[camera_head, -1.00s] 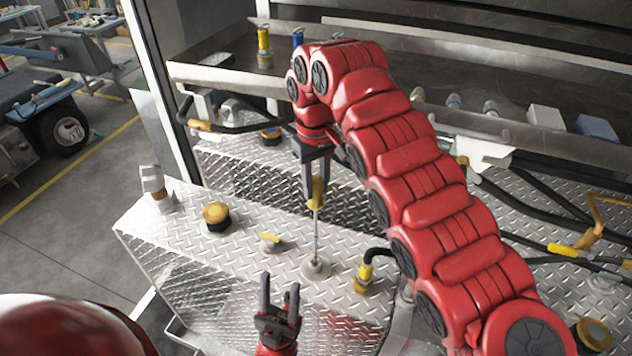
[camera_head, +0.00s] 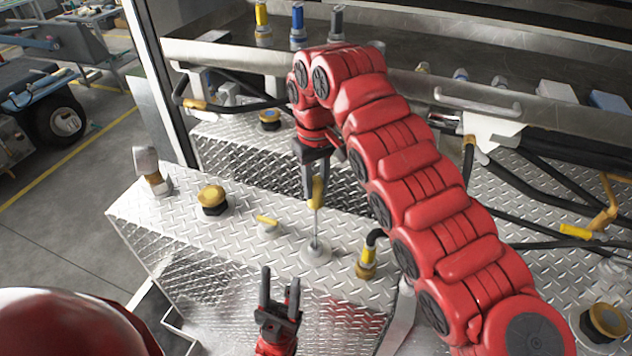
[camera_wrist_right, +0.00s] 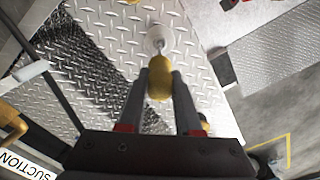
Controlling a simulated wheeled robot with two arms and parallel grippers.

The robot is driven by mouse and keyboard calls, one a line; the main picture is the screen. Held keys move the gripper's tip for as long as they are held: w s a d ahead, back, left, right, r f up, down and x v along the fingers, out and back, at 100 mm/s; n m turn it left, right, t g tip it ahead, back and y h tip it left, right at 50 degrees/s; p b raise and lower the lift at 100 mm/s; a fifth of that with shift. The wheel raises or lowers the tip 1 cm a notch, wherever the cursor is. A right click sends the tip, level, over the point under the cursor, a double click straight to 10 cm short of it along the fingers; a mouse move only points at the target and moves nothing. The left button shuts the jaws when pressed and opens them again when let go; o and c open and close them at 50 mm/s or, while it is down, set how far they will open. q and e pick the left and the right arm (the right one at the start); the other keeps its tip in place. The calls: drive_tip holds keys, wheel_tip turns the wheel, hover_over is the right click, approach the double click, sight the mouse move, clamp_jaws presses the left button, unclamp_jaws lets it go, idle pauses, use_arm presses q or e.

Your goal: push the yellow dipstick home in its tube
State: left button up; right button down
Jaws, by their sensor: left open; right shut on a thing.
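The yellow dipstick (camera_head: 317,192) stands above the tank top, with its thin rod running down into the round tube mouth (camera_head: 316,253). A length of rod still shows between the handle and the tube. My right gripper (camera_head: 313,190) is shut on the yellow handle from above. In the right wrist view the handle (camera_wrist_right: 159,80) sits between the two fingers, and the rod leads to the pale round tube mouth (camera_wrist_right: 160,38). My left gripper (camera_head: 280,290) is open and empty, in front of the tank and apart from the dipstick.
A black-and-gold cap (camera_head: 213,199), a small yellow-handled valve (camera_head: 267,224) and a yellow-collared hose fitting (camera_head: 367,262) stand on the diamond-plate tank top (camera_head: 180,225) around the tube. A steel tray (camera_head: 215,50) runs behind.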

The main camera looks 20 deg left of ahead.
drive_tip(key=b, duration=0.6)
hover_over(316, 231)
drive_tip(key=shift+f, duration=4.55)
drive_tip(key=shift+b, duration=0.3)
drive_tip(key=shift+f+b, duration=2.05)
drive_tip(key=shift+f, duration=1.3)
drive_tip(key=c, duration=0.5)
unclamp_jaws()
